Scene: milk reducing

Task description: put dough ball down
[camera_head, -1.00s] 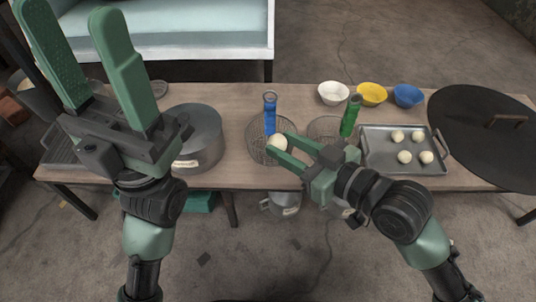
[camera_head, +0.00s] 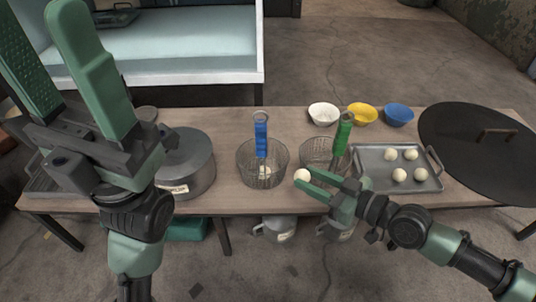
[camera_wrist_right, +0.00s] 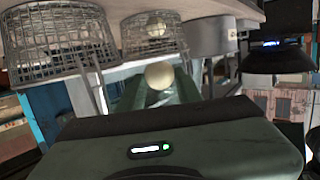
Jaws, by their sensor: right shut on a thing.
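My right gripper (camera_head: 314,184) is shut on a pale round dough ball (camera_head: 302,175). The held ball shows between the green fingers in the right wrist view (camera_wrist_right: 159,75). In the head view it is in front of the wire basket with the green handle (camera_head: 313,152), and to the right of the wire basket with the blue handle (camera_head: 247,167). Another dough ball (camera_head: 264,172) sits inside the blue-handled basket. Several dough balls lie on the metal tray (camera_head: 372,181) at right. My left gripper (camera_head: 36,14) is open and empty, raised at the left.
A large lidded pot (camera_head: 188,160) stands left of the baskets. White (camera_head: 323,113), yellow (camera_head: 362,113) and blue (camera_head: 398,114) bowls line the table's back edge. A large dark round plate (camera_head: 465,140) is at far right. Bare table (camera_head: 225,195) shows between pot and baskets.

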